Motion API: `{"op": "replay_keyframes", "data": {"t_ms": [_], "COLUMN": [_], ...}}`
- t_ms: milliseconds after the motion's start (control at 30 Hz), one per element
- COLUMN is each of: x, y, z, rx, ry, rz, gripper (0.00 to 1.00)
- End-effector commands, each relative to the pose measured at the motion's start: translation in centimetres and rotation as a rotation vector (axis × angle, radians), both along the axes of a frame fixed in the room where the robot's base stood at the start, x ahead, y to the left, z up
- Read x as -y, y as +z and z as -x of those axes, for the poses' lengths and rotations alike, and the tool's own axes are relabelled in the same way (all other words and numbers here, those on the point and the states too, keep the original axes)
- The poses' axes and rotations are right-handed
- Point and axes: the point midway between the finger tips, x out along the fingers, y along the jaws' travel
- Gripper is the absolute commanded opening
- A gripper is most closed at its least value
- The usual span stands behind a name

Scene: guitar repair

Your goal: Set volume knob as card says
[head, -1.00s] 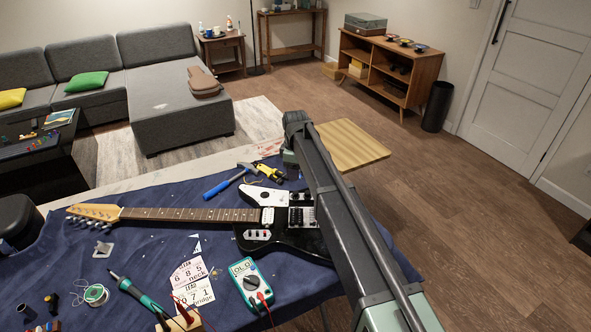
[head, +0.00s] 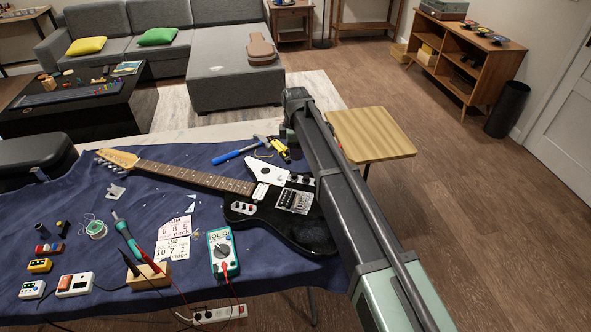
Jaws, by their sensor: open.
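A black electric guitar (head: 290,228) with a white pickguard lies on the blue cloth, its neck pointing to the upper left. Small dark knobs (head: 294,178) sit near the pickguard, and a pale plate with small controls (head: 243,208) is on the near side of the body. I cannot tell which is the volume knob. Two printed cards lie left of the guitar: one reads 6 8 5 neck (head: 174,229), the other 10 7 1 with a word like bridge (head: 174,250). My arm crosses in front of the guitar's right end.
A teal multimeter (head: 222,253) with red leads lies below the guitar. A soldering iron (head: 127,237), a wooden block (head: 149,277) and small boxes lie to the left. A blue-handled hammer (head: 237,153) lies behind the neck. A wooden stool (head: 370,134) stands beyond my arm.

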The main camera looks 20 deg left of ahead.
Motion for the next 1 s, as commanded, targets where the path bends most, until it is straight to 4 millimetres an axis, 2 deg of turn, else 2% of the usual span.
{"op": "replay_keyframes", "data": {"t_ms": [200,333,733,833,1000], "x": [0.0,0.0,-0.1,-0.1,-0.1], "y": [-0.2,-1.6,-10.3,-11.1,-10.8], "z": [0.0,0.0,0.0,0.0,0.0], "rx": [0.0,0.0,0.0,0.0,0.0], "ry": [0.059,0.057,0.056,0.056,0.056], "rz": [0.0,0.0,0.0,0.0,0.0], "gripper": [0.5,0.5,0.5,0.5,0.5]}}
